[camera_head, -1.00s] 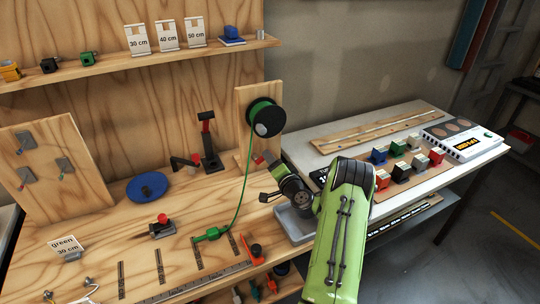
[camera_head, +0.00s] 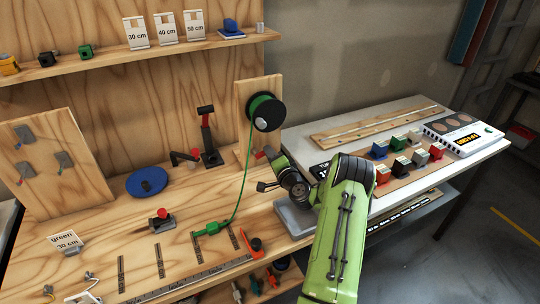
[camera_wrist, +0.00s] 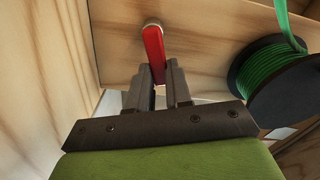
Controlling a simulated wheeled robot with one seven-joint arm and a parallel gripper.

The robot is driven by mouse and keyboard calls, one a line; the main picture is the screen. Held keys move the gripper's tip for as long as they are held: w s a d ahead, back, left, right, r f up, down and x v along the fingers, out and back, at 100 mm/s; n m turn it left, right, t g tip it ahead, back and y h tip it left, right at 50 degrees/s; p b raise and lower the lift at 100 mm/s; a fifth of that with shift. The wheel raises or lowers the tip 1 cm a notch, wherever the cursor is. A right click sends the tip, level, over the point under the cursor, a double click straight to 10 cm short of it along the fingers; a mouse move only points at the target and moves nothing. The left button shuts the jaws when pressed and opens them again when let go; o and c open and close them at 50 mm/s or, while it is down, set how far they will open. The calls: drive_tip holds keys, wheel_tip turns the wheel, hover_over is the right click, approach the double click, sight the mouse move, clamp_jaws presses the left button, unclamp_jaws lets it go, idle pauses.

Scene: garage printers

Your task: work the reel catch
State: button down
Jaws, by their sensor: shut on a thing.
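The reel catch is a small red lever; in the wrist view the lever (camera_wrist: 153,46) hangs from a round pivot on the wooden upright. My gripper (camera_wrist: 158,76) is shut on its lower end, with a dark finger on each side. In the head view the red lever (camera_head: 260,154) shows small below the reel, and my gripper (camera_head: 269,152) reaches it from the right, its fingers partly hidden. The black reel of green filament (camera_head: 265,112) is on the upright; it also shows at right in the wrist view (camera_wrist: 270,78).
A green strand (camera_head: 243,180) runs from the reel down to a green block (camera_head: 209,229) on the bench. A grey tray (camera_head: 296,220) sits under my arm. A black stand with a red part (camera_head: 208,135) and a blue disc (camera_head: 147,183) stand to the left.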

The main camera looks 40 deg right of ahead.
drive_tip(key=m, duration=0.1)
drive_tip(key=f+m, duration=0.1)
drive_tip(key=m, duration=0.1)
drive_tip(key=shift+d+f, duration=0.1)
drive_tip(key=c, duration=1)
unclamp_jaws()
drive_tip(key=shift+c, duration=0.2)
